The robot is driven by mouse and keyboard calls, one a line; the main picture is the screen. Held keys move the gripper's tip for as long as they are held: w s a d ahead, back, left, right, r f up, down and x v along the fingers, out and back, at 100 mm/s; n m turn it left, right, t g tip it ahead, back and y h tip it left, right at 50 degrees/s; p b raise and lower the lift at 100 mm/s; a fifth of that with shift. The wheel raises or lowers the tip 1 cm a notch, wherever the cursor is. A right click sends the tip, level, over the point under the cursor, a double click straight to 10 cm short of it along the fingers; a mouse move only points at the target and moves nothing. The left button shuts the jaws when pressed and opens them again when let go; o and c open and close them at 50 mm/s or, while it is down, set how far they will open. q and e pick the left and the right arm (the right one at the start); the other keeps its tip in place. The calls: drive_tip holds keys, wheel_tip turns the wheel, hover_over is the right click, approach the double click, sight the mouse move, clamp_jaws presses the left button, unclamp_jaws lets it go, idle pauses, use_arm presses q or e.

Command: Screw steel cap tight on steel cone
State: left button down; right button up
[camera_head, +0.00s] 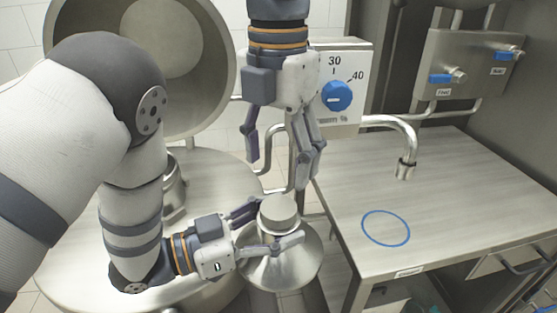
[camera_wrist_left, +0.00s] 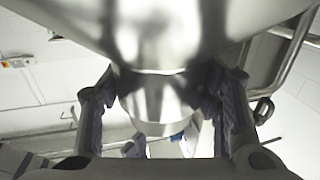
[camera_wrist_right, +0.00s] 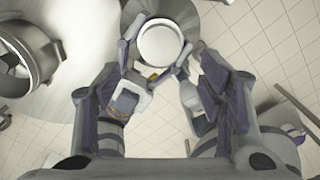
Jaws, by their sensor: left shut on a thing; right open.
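The steel cone (camera_head: 283,268) is upright with its wide part down, between the round steel surface and the table. The steel cap (camera_head: 278,207) sits on top of its neck; its round top also shows in the right wrist view (camera_wrist_right: 162,45). I cannot tell how tightly it is seated. My left gripper (camera_head: 268,228) is shut around the cone's neck, just below the cap. In the left wrist view the cone (camera_wrist_left: 180,30) flares at the top, with the neck between the finger pads. My right gripper (camera_head: 287,160) is open and empty, pointing down above the cap.
A steel table (camera_head: 450,190) with a blue ring mark (camera_head: 386,228) and a bent spout (camera_head: 400,135) stands at right. A dial box (camera_head: 340,85) is behind my right gripper. A round steel surface (camera_head: 65,270) and large open vessel (camera_head: 215,60) are at left.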

sight(278, 207)
wheel_tip(278, 207, down, 8)
idle(0.5)
drive_tip(key=c, duration=1.2)
drive_tip(key=o, duration=1.3)
drive_tip(key=shift+r, duration=0.1)
wheel_tip(278, 207, up, 4)
drive_tip(key=shift+r, duration=0.2)
drive_tip(key=o, duration=0.6)
drive_tip(key=shift+c, duration=0.2)
